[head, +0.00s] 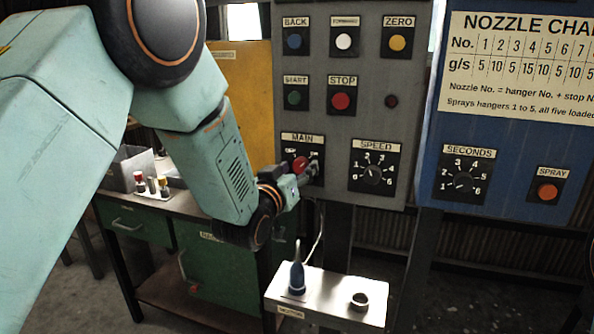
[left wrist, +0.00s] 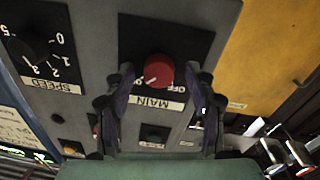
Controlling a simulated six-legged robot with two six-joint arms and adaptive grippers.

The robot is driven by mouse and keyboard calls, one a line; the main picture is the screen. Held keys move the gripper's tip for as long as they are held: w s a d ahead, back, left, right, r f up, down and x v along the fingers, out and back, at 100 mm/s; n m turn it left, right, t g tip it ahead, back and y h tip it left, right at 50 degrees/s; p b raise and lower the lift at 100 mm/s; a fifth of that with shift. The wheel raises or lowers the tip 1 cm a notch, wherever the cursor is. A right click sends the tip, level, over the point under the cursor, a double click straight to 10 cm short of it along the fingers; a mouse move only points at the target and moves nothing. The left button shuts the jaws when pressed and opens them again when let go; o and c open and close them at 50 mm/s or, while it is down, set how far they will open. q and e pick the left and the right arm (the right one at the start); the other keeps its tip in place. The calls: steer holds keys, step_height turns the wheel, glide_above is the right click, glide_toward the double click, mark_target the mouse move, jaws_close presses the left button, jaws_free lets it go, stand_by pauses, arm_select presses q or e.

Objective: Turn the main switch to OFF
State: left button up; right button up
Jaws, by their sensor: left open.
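The main switch is a red round knob (head: 300,165) on a black plate under the MAIN label, on the grey control panel. The left wrist view shows the red knob (left wrist: 159,70) upside down, with a pale mark towards its lower left; its small labels are too blurred to read surely. My left gripper (head: 309,172) is at the switch in the head view, partly covering its plate. In the left wrist view my left gripper (left wrist: 163,85) is open, one finger on each side of the knob, with gaps visible. My right gripper is not in view.
The SPEED dial (head: 374,173) sits right of the switch, and the red STOP button (head: 341,101) above. A blue panel (head: 510,130) stands further right. Below is a white box (head: 325,300) with a lever and round knob. A green workbench (head: 150,226) stands at left.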

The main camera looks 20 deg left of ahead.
arm_select(q)
steer(key=shift+d, duration=0.1)
steer(key=c, duration=1.2)
steer(key=shift+o, duration=0.2)
